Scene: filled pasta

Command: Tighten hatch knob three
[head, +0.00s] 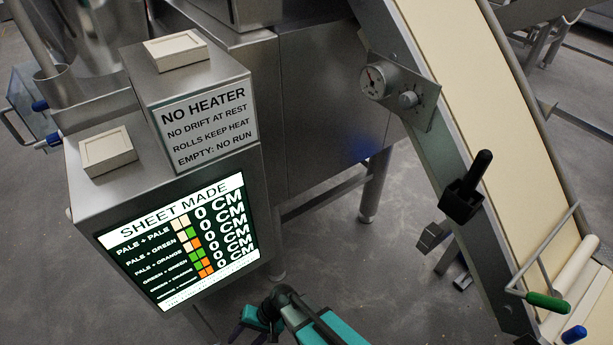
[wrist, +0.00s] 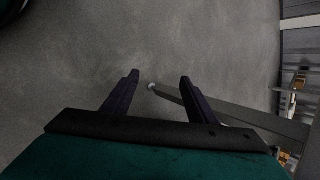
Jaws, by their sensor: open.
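My gripper (wrist: 159,76) is open and empty in the wrist view, its two dark fingers apart over bare grey floor. In the head view my teal arm shows at the bottom centre, below the machine and right of the screen. At the far left of the head view, two blue knobs, an upper one (head: 40,106) and a lower one (head: 53,139), sit by a clear panel with a bar handle. I see no number on them and cannot tell whether either is hatch knob three. My gripper is well apart from both.
A screen (head: 185,240) reads "SHEET MADE" with 0 CM rows.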

